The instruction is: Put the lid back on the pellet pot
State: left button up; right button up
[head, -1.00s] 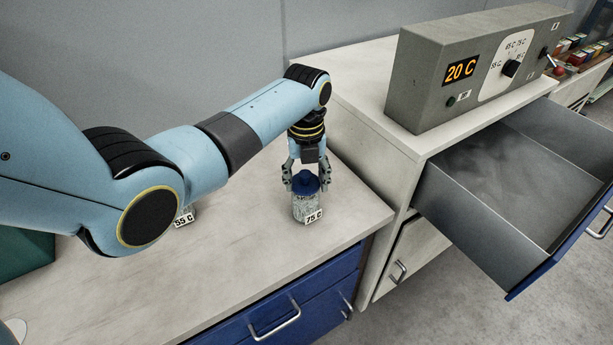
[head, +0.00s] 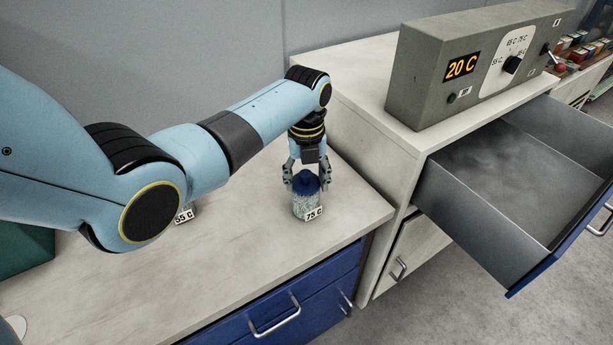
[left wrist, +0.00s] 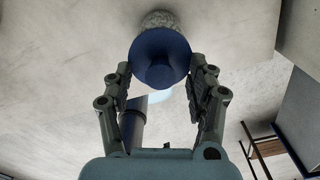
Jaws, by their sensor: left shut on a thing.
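The pellet pot (head: 307,205) is a clear jar of pale pellets with a "75 C" label, upright near the bench's right end. The blue lid (head: 306,184) with a knob is at its top, roughly in line with the mouth; I cannot tell whether it is fully seated. My left gripper (head: 306,177) comes down from above and is shut on the lid. In the left wrist view the lid (left wrist: 162,55) shows between the fingers (left wrist: 160,78), hiding most of the pot (left wrist: 159,18). My right gripper is not in view.
A "55 C" pot (head: 184,216) is mostly hidden behind my left arm. A grey control box (head: 440,90) reading "20 C" stands on the higher cabinet at right. Its drawer (head: 440,205) is pulled open. The bench front (head: 220,265) is clear.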

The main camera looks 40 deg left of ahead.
pick_arm(q)
jog(key=shift+p, duration=0.35)
dwell(0.7)
jog(key=shift+f+p, duration=0.15)
jog(key=shift+p, duration=0.15)
dwell(1.0)
dwell(0.3)
jog(key=o, duration=1.3)
notch_tip(320, 180, up, 3)
jog(key=p, duration=0.2)
jog(key=shift+f+p, duration=0.2)
jog(key=shift+p, duration=0.2)
jog(key=shift+r+p, duration=0.7)
jog(key=shift+r, duration=1.5)
